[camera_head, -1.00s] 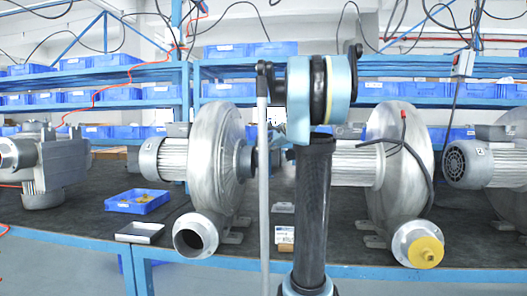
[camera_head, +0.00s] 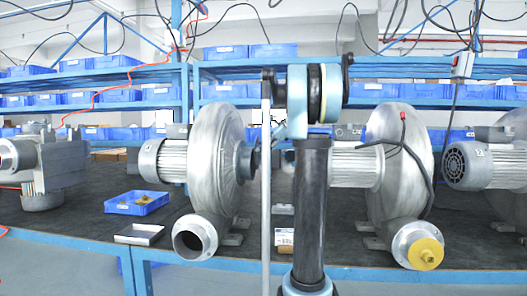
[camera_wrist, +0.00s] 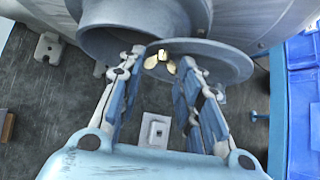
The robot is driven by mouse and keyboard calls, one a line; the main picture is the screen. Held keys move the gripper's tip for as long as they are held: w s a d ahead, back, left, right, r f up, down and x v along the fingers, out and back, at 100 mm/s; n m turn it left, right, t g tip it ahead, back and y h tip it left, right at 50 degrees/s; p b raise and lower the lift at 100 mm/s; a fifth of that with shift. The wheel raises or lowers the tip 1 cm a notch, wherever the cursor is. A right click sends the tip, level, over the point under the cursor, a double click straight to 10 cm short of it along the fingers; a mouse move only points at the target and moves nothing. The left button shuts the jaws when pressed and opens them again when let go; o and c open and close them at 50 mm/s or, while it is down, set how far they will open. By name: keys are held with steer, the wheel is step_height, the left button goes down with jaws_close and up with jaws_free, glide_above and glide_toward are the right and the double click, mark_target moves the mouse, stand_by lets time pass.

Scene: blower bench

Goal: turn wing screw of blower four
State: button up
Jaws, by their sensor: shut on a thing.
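In the wrist view a brass wing screw (camera_wrist: 157,63) sits at the rim of a grey round flange on a blower (camera_wrist: 130,18). I cannot tell which is blower four.
A blue tray with yellow pieces (camera_head: 137,203) and a small metal tray (camera_head: 139,234) lie on the dark bench top. A black cable with a red tip hangs over the right blower. In the wrist view blue bins (camera_wrist: 303,85) stand at the right edge.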

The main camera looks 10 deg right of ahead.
steer(key=o, duration=1)
steer(key=shift+w, duration=0.1)
steer(key=shift+o, duration=0.2)
steer(key=shift+r, duration=0.1)
steer(key=v, duration=1.1)
steer(key=shift+s+d, duration=0.2)
steer(key=shift+d, duration=0.1)
steer(key=shift+r, duration=0.15)
